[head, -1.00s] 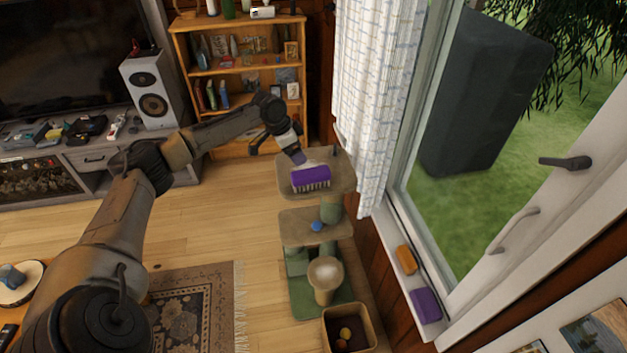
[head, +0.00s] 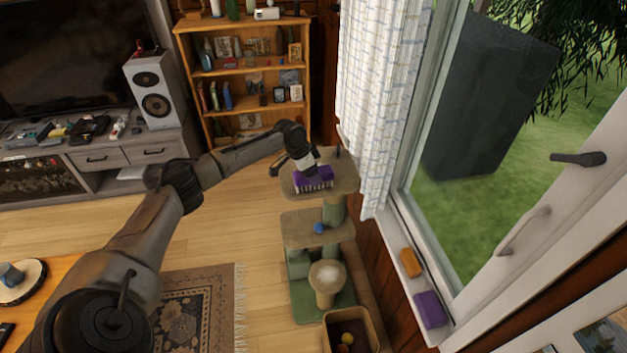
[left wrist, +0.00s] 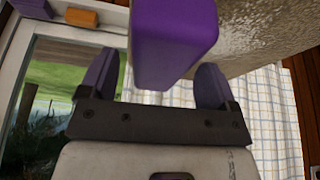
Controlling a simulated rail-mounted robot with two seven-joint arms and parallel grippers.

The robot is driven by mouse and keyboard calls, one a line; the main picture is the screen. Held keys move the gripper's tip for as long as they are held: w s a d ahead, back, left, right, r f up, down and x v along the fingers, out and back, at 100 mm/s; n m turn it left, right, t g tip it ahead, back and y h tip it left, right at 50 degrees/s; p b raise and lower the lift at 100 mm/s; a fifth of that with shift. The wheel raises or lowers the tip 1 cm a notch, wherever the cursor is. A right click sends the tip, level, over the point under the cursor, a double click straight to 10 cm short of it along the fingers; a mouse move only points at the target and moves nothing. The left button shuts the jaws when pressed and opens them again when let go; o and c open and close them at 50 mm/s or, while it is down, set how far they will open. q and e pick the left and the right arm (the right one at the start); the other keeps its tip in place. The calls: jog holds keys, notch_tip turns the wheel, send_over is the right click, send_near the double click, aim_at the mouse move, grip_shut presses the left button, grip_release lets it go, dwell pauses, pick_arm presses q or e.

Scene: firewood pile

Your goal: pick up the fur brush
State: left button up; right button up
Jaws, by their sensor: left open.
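The fur brush (head: 314,180) is purple with pale bristles and lies on the top platform of the cat tree (head: 345,176). In the left wrist view the brush (left wrist: 172,40) shows as a purple block at the top middle. My left gripper (head: 312,172) is right at the brush in the head view, partly covering it. In the left wrist view its two purple-tipped fingers (left wrist: 156,85) are apart, with the end of the brush ahead of the gap between them. Whether they touch the brush I cannot tell. My right gripper is in neither view.
An orange block (head: 410,263) and a purple block (head: 430,309) sit on the windowsill. The curtain (head: 375,110) hangs close to the cat tree's right side. A wooden bookshelf (head: 246,78) stands behind. A small blue ball (head: 319,228) is on the middle platform.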

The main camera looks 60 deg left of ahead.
pick_arm(q)
jog(key=x, duration=0.3)
jog(key=shift+d+f+b, duration=0.1)
jog(key=shift+b, duration=0.2)
jog(key=shift+c, duration=0.2)
jog(key=c, duration=1)
jog(key=shift+c, duration=0.2)
